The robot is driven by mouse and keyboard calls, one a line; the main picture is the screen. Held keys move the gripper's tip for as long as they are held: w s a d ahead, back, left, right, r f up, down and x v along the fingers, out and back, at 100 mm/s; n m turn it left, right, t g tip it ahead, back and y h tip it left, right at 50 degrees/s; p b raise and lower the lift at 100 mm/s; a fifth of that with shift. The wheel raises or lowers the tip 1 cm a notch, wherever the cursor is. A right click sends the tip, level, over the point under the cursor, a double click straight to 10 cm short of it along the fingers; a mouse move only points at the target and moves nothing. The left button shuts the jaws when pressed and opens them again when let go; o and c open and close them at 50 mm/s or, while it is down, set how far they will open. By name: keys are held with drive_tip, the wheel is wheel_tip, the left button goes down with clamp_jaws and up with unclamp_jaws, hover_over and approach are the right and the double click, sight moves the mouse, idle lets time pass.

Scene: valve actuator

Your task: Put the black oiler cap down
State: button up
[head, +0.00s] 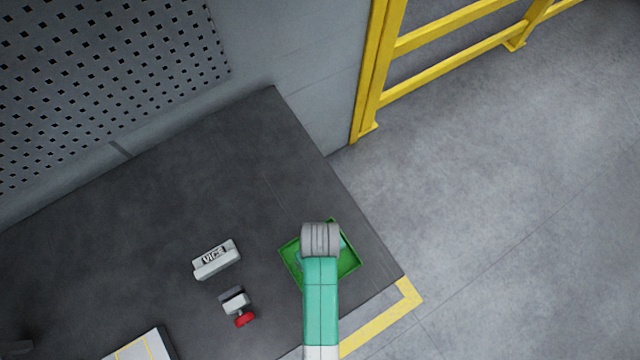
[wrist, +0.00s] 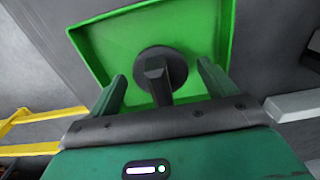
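The black oiler cap (wrist: 160,68) shows in the wrist view as a dark round disc with a raised block and a stem toward my gripper. It appears to lie on the floor of the green tray (wrist: 90,48). My gripper (wrist: 164,82) is open, with one finger on each side of the cap and visible gaps between them. In the head view my arm reaches over the green tray (head: 347,266) near the bench's right corner. The cap is hidden there by my arm.
A pale block marked VICE (head: 216,259) and a small grey part with a red knob (head: 244,319) stand left of the tray on the dark bench (head: 150,220). A pale box (head: 145,345) is at the front. Yellow railing (head: 455,60) stands beyond. The back of the bench is clear.

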wheel_tip(320, 180, up, 12)
drive_tip(key=p, duration=0.1)
drive_tip(key=shift+r, duration=0.15)
idle(0.4)
drive_tip(key=w+r+m+t, duration=0.1)
drive_tip(key=w+r+t, duration=0.4)
drive_tip(key=w+r, duration=0.5)
drive_tip(key=w+r+m+t, duration=0.2)
drive_tip(key=w+r+t, duration=0.45)
drive_tip(key=r, duration=0.85)
drive_tip(key=s+r+m+t+p, duration=0.1)
drive_tip(key=s+r+t+p, duration=0.2)
drive_tip(key=r, duration=1.2)
drive_tip(key=s+r+m+t+p, duration=0.1)
drive_tip(key=s+r+t+p, duration=0.2)
drive_tip(key=r, duration=1.2)
drive_tip(key=s+r+m+t+p, duration=0.1)
drive_tip(key=r+t, duration=0.6)
drive_tip(key=r, duration=0.9)
drive_tip(key=shift+s+a+p, duration=0.15)
drive_tip(key=shift+s+p, duration=0.75)
drive_tip(key=shift+s, duration=0.1)
